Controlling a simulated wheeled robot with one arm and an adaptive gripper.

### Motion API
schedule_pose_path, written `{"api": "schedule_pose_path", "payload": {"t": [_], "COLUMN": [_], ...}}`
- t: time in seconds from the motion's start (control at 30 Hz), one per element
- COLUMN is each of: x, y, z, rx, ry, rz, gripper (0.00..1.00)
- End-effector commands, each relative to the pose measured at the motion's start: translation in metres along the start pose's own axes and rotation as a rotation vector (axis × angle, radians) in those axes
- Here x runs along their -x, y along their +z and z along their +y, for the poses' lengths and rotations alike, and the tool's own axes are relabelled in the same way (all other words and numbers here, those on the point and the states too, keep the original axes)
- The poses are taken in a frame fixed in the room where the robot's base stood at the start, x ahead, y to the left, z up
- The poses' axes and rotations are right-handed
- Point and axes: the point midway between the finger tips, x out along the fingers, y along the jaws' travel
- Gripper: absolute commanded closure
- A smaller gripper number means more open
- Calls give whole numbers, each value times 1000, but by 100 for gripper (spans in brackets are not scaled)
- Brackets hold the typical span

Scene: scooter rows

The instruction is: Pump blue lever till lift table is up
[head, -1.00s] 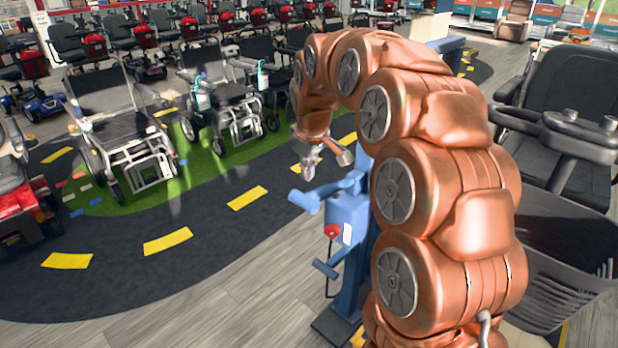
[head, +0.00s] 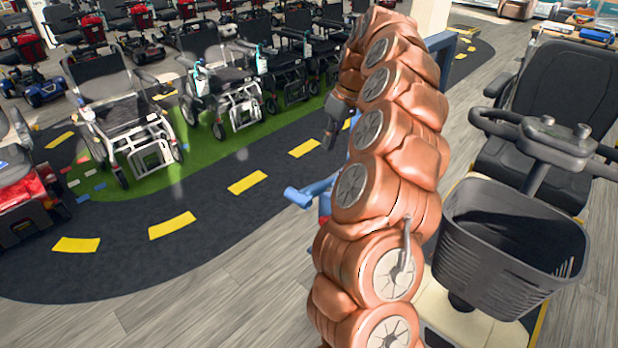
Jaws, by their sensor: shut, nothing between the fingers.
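The blue lever (head: 300,197) sticks out to the left from behind my arm, low in the middle of the head view. Its left end is bare, and the rest is hidden by my arm. My gripper (head: 329,140) is small and dark, above and a little right of the lever's end. It points down, is shut and empty, and appears apart from the lever. The blue pump column is almost wholly hidden behind my arm. A dark mobility scooter (head: 510,235) with a basket stands at the right. The lift table is mostly hidden, so its height is unclear.
Several wheelchairs (head: 120,115) stand on a green strip at the left. A dark track with yellow dashes (head: 247,182) runs in front of them. Grey wooden floor (head: 210,305) at the front is clear. The scooter's basket is close to my arm's right side.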

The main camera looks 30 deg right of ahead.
Motion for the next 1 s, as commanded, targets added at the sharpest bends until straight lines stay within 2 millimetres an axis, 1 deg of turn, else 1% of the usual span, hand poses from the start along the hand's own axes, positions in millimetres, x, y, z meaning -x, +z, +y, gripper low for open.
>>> {"api": "schedule_pose_path", "payload": {"t": [0.3, 0.47, 0.67, 0.87, 1.0], "x": [-1, -8, -27, -52, -72], "y": [0, 0, 1, 1, 0], "z": [-1, -1, -2, -2, -2], "rx": [1, 1, 2, 1, 1], "ry": [0, -3, -4, -3, -4], "rz": [-1, -4, -3, -3, -5], "gripper": [100, 100, 100, 100, 100]}}
